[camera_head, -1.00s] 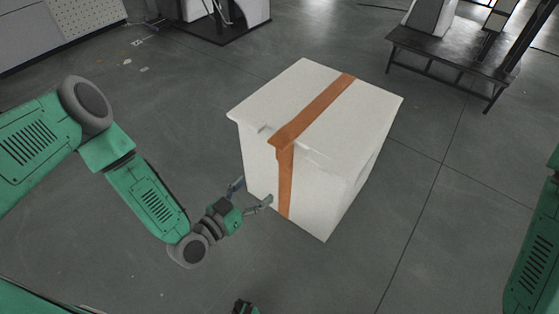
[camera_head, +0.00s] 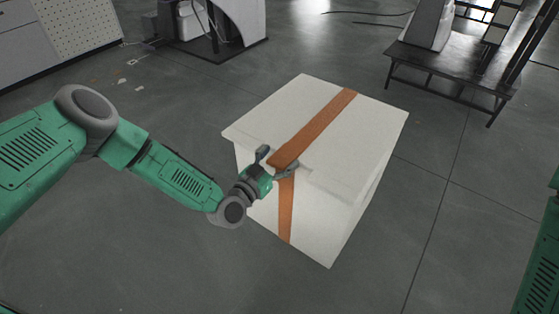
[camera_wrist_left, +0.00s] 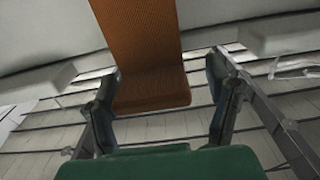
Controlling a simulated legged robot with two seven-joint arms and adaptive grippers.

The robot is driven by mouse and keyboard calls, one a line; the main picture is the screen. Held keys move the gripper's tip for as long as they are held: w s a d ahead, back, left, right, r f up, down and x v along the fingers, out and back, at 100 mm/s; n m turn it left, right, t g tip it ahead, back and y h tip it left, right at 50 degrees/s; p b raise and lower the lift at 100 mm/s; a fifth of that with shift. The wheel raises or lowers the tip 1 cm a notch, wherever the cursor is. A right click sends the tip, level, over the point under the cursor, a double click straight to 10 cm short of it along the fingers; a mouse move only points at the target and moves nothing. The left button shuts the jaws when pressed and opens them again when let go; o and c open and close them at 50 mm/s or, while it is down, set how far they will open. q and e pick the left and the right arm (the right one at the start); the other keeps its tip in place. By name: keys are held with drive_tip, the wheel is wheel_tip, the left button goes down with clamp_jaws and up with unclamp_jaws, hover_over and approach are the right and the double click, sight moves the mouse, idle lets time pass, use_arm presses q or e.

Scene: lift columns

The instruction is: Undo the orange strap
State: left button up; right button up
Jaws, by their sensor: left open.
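A white box (camera_head: 345,140) stands on the floor in the head view. The orange strap (camera_head: 318,124) runs over its top and down its near face. My left gripper (camera_head: 278,163) is open at the box's near top edge, with its fingers on either side of the strap's bend. In the left wrist view the orange strap (camera_wrist_left: 145,50) comes down between the two open fingers (camera_wrist_left: 165,95) and its end or fold lies between them. Contact cannot be told. Only green links of my right arm show at the right edge; the right gripper is out of view.
A dark low table (camera_head: 455,68) stands at the back right with a white object on it. A cabinet with a perforated panel (camera_head: 80,25) and a machine on a black base (camera_head: 212,45) stand at the back left. Floor around the box is clear.

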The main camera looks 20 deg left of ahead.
use_arm(q)
drive_tip(key=shift+w+d+r, duration=0.1)
drive_tip(key=shift+d+r, duration=0.05)
drive_tip(key=shift+d, duration=0.45)
drive_tip(key=shift+a, duration=0.3)
clamp_jaws()
drive_tip(key=shift+a, duration=0.1)
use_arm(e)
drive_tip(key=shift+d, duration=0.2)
